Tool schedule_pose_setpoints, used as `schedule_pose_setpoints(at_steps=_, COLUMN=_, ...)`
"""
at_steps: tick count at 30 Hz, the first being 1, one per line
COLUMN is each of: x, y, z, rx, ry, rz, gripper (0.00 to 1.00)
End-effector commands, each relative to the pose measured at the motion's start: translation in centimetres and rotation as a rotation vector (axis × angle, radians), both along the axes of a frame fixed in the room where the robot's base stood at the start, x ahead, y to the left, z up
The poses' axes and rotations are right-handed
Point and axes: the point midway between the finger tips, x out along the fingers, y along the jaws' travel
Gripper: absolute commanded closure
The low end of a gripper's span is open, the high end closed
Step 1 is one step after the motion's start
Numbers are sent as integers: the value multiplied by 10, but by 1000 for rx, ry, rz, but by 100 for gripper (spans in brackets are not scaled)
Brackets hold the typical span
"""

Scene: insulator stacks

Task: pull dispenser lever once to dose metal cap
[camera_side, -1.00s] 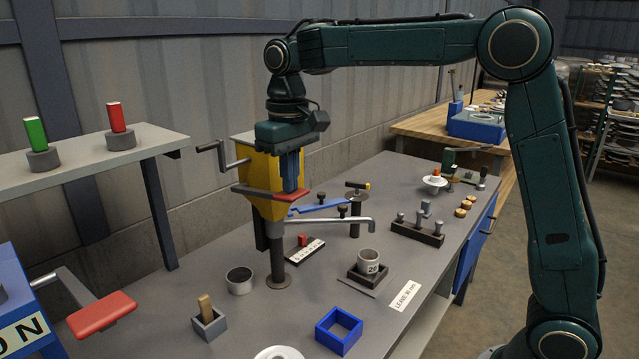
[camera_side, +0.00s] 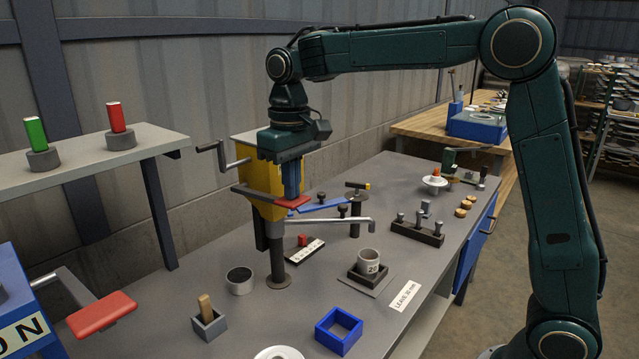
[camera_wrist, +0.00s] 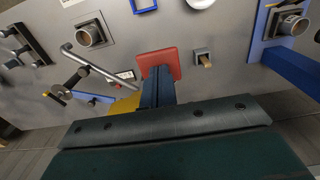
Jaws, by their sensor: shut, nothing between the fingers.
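The dispenser has a yellow hopper (camera_side: 262,185) on a dark post and a grey spout pipe (camera_side: 325,221) reaching right. Its red lever paddle (camera_side: 292,203) sticks out in front of the hopper; it also shows in the wrist view (camera_wrist: 160,62). My gripper (camera_side: 292,194) is shut and empty, with its blue fingertips down at the paddle and seemingly touching its top. A grey metal cup marked 20 (camera_side: 368,262), likely the metal cap, stands upright in a dark holder beneath the spout's end; it also shows in the wrist view (camera_wrist: 92,34). Its contents cannot be made out.
A dark-filled round cup (camera_side: 240,281) stands left of the post. A grey block with a wooden stick (camera_side: 208,318) and a blue square frame (camera_side: 339,331) lie in front. A blue bar (camera_side: 320,206) and a peg rack (camera_side: 417,231) are to the right.

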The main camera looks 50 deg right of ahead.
Motion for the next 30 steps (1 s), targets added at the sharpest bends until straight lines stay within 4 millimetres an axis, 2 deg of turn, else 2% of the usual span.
schedule_pose_setpoints(at_steps=30, x=-3, y=0, z=-14, rx=0, ry=2, rz=0, gripper=100)
